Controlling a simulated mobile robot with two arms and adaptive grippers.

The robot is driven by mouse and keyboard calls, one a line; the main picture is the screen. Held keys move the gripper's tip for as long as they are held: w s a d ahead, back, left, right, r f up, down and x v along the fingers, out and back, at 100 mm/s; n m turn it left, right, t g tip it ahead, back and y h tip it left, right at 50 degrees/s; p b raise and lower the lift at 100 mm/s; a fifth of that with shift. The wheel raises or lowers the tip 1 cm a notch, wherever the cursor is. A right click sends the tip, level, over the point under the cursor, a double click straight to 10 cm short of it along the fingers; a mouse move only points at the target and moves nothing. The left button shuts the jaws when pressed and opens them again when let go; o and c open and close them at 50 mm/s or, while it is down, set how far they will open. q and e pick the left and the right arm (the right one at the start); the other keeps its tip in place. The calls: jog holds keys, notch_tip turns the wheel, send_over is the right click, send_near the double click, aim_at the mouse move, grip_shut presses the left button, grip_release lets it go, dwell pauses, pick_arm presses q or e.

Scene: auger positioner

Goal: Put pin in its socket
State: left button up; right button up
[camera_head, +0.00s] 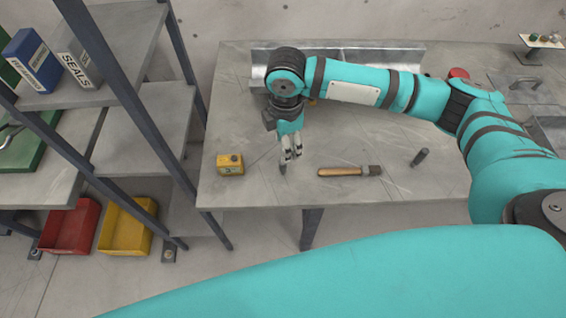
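A short dark grey cylinder (420,157), which may be the pin, is on the grey workbench right of the hammer. It leans or lies at a slant. My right gripper (289,158) points down over the front left of the bench, well left of this cylinder. Its fingers look close together. A small dark tip shows below them, and I cannot tell whether it is a fingertip or a held part. I cannot make out the socket. My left gripper is out of view.
A wooden-handled hammer (350,171) and a yellow box (230,164) lie on the workbench (330,193). A metal trough (390,57) runs along the back, partly behind my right arm. A shelf rack (140,120) stands left. Red (70,228) and yellow (125,228) bins sit below.

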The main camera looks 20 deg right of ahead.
send_over(283, 168)
jog(key=f, duration=0.4)
jog(key=shift+w+d+f+p, duration=0.4)
jog(key=f, duration=0.1)
jog(key=f+p, duration=0.1)
jog(key=f, duration=0.1)
jog(key=f+p, duration=0.1)
jog(key=shift+w+a+f, duration=0.1)
jog(key=shift+a+f, duration=0.15)
jog(key=shift+f, duration=0.5)
jog(key=shift+c, duration=0.4)
grip_shut()
